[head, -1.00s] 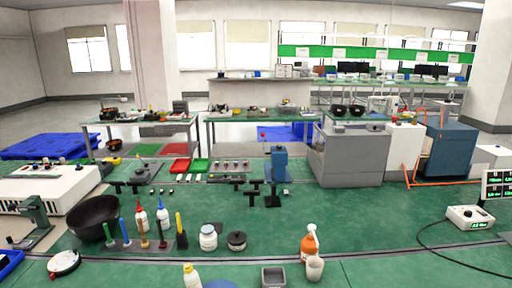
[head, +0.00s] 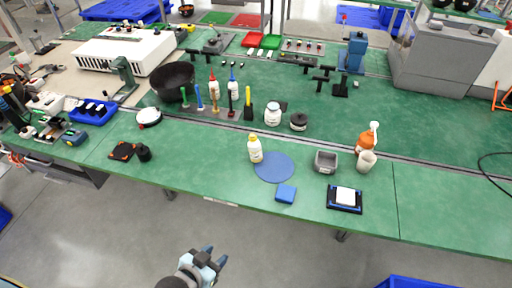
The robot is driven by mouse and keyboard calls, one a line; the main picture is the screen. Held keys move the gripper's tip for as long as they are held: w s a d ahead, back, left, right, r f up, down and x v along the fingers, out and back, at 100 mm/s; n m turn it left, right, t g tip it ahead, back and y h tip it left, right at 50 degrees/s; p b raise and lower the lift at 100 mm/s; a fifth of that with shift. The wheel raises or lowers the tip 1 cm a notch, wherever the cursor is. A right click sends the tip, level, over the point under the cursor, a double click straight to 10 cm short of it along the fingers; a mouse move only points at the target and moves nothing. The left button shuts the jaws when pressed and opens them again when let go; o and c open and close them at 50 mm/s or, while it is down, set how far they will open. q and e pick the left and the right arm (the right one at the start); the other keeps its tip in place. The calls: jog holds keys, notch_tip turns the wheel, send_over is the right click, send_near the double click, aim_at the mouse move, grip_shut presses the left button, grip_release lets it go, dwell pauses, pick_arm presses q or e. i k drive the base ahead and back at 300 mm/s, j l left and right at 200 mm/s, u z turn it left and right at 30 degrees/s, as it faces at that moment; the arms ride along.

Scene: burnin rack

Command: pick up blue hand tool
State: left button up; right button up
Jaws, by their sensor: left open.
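A hand tool with a blue handle (head: 199,95) stands upright in a row of similar tools on the green bench. A green-handled tool (head: 184,97) stands to its left and an orange-handled tool (head: 214,99) to its right. My left gripper (head: 214,257) is at the bottom of the head view, in front of the bench and over the grey floor. Its fingers are apart and empty, well away from the blue tool. My right gripper does not show.
A black bowl (head: 174,80) stands left of the tools, and white bottles (head: 233,88) stand close behind.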

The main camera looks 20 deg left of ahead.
aim_at(201, 108)
jog(key=j+z, duration=0.25)
jog(key=j, duration=0.5)
jog(key=j+z, duration=0.25)
jog(key=j, duration=0.5)
jog(key=j+z, duration=0.25)
jog(key=j, duration=0.5)
jog(key=k, duration=0.05)
